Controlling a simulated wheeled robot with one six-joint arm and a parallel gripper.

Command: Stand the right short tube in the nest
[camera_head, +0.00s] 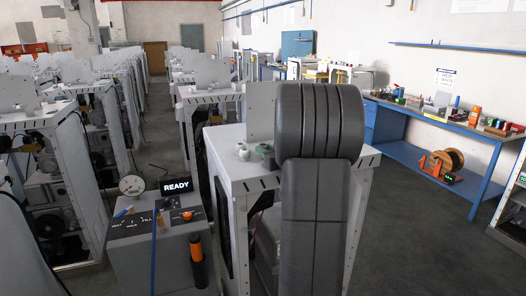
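My gripper is not in view; a large dark grey link of my arm fills the middle and hides the centre of the near frame's top. On the left of the white top plate (222,140) stand small pale round pieces (243,151), perhaps short tubes. A small grey-green block (266,155) sits just right of them, partly behind my arm. I cannot tell which piece is the right short tube. I cannot tell whether the block is the nest. An upright grey panel (261,110) rises behind them.
A grey control box (150,250) with a READY sign (176,186) and a round gauge (132,185) stands at the near left. A blue workbench (430,125) with tools lines the right wall. More white frames (95,85) stand behind. Grey floor is free between the near frame and bench.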

